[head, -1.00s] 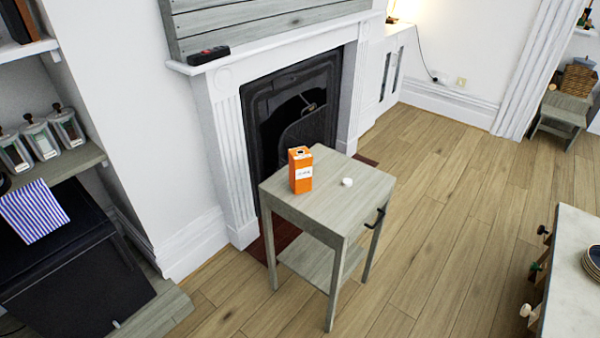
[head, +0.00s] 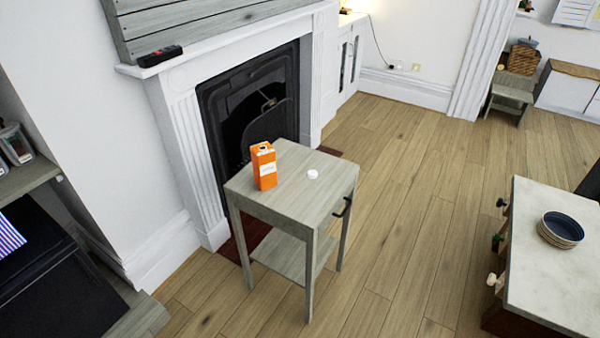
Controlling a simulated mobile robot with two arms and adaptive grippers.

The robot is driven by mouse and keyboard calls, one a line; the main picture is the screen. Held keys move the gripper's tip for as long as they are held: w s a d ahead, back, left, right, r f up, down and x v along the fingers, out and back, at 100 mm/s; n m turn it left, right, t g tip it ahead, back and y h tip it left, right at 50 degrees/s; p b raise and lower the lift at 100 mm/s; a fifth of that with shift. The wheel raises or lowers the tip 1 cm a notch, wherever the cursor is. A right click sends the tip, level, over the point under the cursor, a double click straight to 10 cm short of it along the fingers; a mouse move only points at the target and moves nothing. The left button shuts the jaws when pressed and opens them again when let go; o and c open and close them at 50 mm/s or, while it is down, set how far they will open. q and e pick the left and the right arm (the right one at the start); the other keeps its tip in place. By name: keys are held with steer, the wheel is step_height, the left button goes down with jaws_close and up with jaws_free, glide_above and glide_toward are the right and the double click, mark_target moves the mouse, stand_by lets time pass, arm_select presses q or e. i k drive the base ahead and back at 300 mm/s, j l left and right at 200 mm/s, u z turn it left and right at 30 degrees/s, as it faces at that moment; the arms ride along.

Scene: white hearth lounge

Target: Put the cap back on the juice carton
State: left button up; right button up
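An orange juice carton (head: 264,168) stands upright on a small grey wooden side table (head: 300,206) in the head view. Its top has a dark spot that looks like the opening, too small to see clearly. A white cap (head: 312,174) lies on the table top to the right of the carton, apart from it. Neither of my grippers is in view.
The table stands in front of a white fireplace (head: 183,115). A black handle (head: 343,207) sticks out from its right side. The wooden floor (head: 400,220) between is clear.

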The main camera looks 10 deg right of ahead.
mark_target(264, 155)
steer(key=i+j+z, duration=0.1)
steer(key=i, duration=0.35)
steer(key=i+j+z, duration=0.1)
steer(key=i, duration=0.4)
steer(key=j, duration=0.1)
